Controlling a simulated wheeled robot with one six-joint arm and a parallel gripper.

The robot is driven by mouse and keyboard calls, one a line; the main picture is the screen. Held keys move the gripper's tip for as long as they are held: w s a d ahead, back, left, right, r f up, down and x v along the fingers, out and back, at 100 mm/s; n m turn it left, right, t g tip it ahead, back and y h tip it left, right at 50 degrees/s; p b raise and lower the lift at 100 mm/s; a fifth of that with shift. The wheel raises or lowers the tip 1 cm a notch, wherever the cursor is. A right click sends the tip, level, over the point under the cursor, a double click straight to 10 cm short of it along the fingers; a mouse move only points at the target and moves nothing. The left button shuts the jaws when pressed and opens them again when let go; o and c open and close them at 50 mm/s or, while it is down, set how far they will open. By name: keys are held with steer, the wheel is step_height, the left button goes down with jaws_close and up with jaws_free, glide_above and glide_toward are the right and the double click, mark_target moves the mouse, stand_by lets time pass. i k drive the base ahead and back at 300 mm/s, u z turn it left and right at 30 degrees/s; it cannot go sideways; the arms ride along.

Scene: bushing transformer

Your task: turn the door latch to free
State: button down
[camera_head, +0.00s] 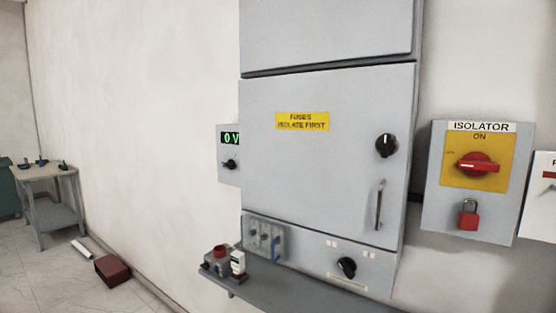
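The grey cabinet door (320,165) fills the middle of the view and looks closed. It bears a yellow label (302,121) reading "FUSES ISOLATE FIRST". A round black knob (387,145) with a pale mark, which looks like the door latch, sits near the door's upper right edge. Below it is a vertical bar handle (380,205). I cannot tell from the knob's mark whether it is latched or free. My gripper is not in view.
Right of the cabinet is an isolator box (485,200) with a red handle (478,164) and a red padlock (468,216). Left is a meter (230,139) reading "0 V". A shelf (290,289) with small items juts out below. A red box (113,270) lies on the floor.

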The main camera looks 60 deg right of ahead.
mark_target(387, 144)
steer(key=u, duration=0.5)
steer(key=i, duration=1)
steer(key=z, duration=3.5)
steer(key=i, duration=0.5)
steer(key=z, duration=1.25)
steer(key=k, duration=0.5)
steer(key=u, duration=0.8)
steer(key=i, duration=0.25)
steer(key=z, duration=0.3)
